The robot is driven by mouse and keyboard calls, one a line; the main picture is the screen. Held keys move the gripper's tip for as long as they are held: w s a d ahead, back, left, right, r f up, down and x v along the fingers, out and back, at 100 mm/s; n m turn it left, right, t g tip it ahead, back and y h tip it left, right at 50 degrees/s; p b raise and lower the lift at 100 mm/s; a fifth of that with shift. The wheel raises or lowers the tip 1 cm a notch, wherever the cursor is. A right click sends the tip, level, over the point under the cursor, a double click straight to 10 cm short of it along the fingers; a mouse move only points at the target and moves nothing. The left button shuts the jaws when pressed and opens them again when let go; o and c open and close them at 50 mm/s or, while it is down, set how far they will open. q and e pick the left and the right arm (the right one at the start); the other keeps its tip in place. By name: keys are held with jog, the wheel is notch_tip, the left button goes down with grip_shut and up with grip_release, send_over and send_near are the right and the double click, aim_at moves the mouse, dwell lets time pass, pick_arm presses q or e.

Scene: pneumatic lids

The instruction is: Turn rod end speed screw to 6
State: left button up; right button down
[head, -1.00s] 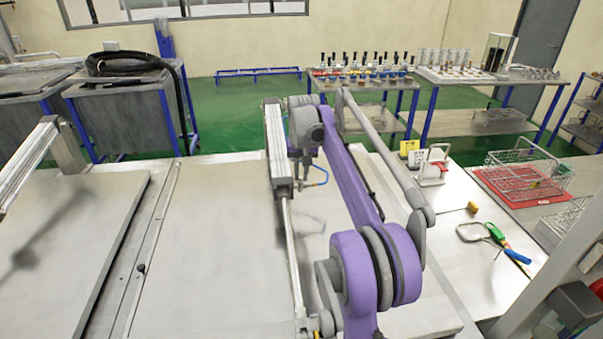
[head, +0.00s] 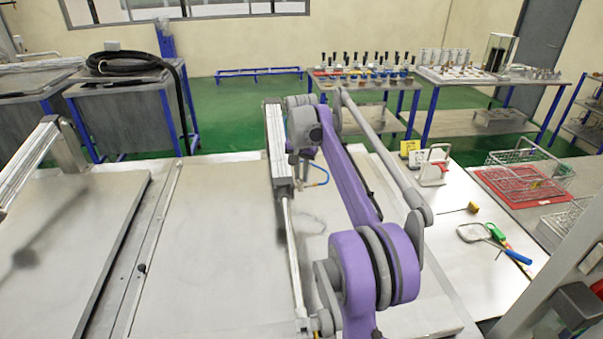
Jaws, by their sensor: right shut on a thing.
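A long silver pneumatic cylinder (head: 277,140) stands at the middle of the bench, with its thin rod (head: 294,255) running toward the front. My right gripper (head: 301,174) is beside the rod end of the cylinder, at the end of my purple arm. It is shut on the rod end speed screw there. The screw itself is too small and covered to make out, so its setting cannot be read. A blue air hose (head: 319,182) loops out just right of the gripper. My left gripper is not in view.
A second cylinder (head: 35,160) stands over the grey lid (head: 60,250) at left. On the right, a white board holds a magnifier (head: 474,233), a green-handled tool (head: 494,233) and a yellow-ended tool (head: 472,208). A wire basket (head: 530,165) and red tray (head: 500,188) lie beyond.

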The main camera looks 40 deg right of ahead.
jog(key=c, duration=0.8)
grip_release()
jog(key=shift+c, duration=0.2)
jog(key=v, duration=1.1)
jog(key=shift+f, duration=0.15)
